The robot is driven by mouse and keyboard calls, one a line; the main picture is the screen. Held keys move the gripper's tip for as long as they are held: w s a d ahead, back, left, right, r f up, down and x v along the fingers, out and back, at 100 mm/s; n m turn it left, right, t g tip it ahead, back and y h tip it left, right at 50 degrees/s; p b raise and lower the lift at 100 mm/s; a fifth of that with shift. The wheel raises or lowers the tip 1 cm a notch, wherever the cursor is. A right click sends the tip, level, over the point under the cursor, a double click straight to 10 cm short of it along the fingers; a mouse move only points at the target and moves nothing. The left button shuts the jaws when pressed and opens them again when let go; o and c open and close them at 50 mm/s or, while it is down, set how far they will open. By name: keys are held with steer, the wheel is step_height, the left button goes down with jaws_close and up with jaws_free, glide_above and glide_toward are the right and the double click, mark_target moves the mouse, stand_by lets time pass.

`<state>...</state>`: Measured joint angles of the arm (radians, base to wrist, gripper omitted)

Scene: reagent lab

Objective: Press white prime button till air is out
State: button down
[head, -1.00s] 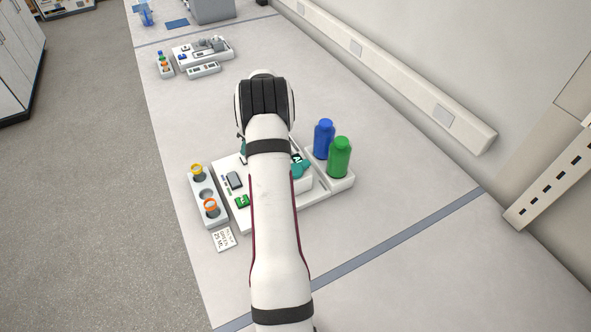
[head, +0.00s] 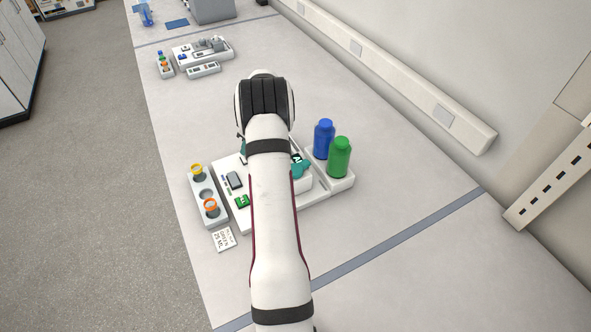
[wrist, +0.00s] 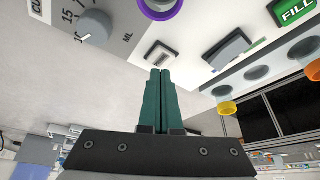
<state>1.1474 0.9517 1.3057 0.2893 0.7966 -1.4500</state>
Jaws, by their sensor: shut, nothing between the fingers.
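The white dispensing device (head: 236,218) sits on the bench, and my arm hides its middle in the head view. In the wrist view, a pale square button in a dark frame (wrist: 158,53) lies just past my fingertips; its label cannot be read. My gripper (wrist: 161,72) is shut with its teal fingers together and empty, pointing at this button. The tips overlap its lower edge in the picture; I cannot tell if they touch it. A grey rocker switch (wrist: 228,48) is to its right, and a green FILL button (wrist: 295,10) is farther right. A purple ring (wrist: 161,8) is above.
A grey knob (wrist: 95,27) with an ML scale is left of the button. A rack with yellow (head: 197,169) and orange (head: 210,206) rings stands left of the device. Blue (head: 323,139) and green (head: 339,158) bottles stand right. A card (head: 224,239) lies in front.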

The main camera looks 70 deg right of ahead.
steer(key=shift+f, duration=0.95)
stand_by(0.6)
steer(key=shift+r, duration=3.55)
